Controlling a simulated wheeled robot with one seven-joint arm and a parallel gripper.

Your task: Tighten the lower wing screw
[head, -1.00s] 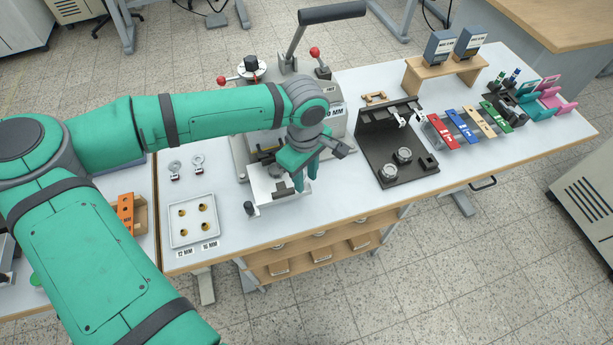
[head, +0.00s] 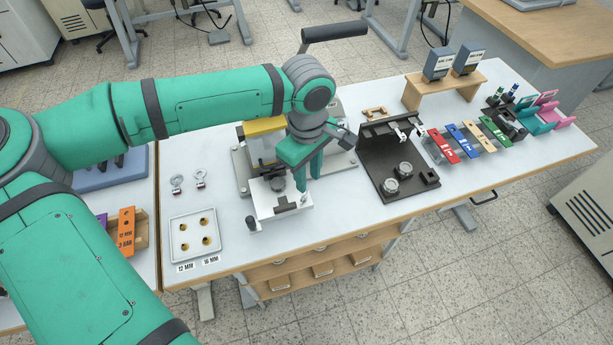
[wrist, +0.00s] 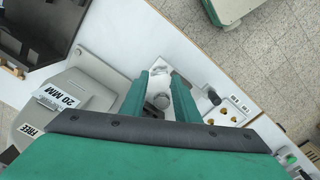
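The stamping press (head: 240,170) is partly hidden behind my arm. Its white front plate (head: 268,211) carries dark fittings. My gripper (head: 308,180) points down over the right side of this plate, with its two green fingers apart. In the wrist view, my gripper (wrist: 161,77) is open, and a small grey round part (wrist: 161,101) shows between the fingers. I cannot tell whether the fingers touch it. A dark round knob (head: 276,183) sits just left of the fingers in the head view. I cannot make out clearly which part is the lower wing screw.
A white tray with brass pieces (head: 179,224) lies to the left, with two ring-ended parts (head: 199,177) behind it. A black fixture (head: 372,178) stands right of the press. Coloured blocks (head: 441,146) are farther right. Bare tabletop (head: 330,222) lies at the front.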

